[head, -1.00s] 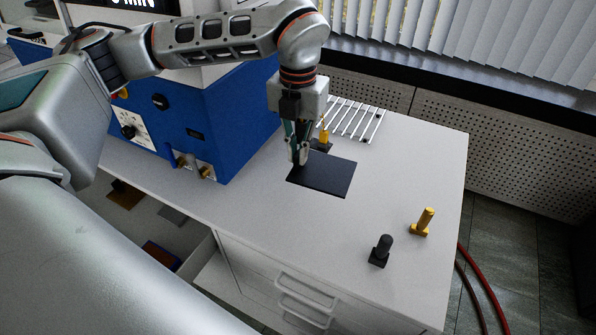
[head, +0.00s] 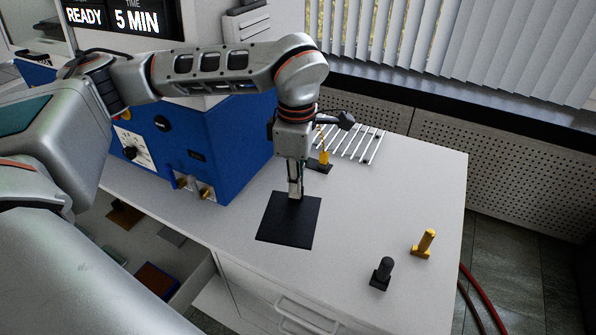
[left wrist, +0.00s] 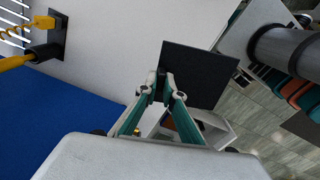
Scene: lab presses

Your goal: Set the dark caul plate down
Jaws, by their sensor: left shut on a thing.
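The dark caul plate (head: 289,222) is a thin black square over the white bench top in the head view. My left gripper (head: 295,195) points down and is shut on the plate's far edge. In the left wrist view the left gripper (left wrist: 164,92) pinches the edge of the plate (left wrist: 200,75), which extends away from the fingertips. The plate looks roughly level. I cannot tell whether it touches the bench or hangs just above it. My right gripper is not in view.
A blue press (head: 200,150) stands left of the gripper. A silver rack (head: 352,143) and a yellow-handled tool on a dark base (head: 324,160) are behind. A black stamp-like piece (head: 382,272) and a yellow one (head: 424,243) stand at front right. The bench (head: 370,205) between is clear.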

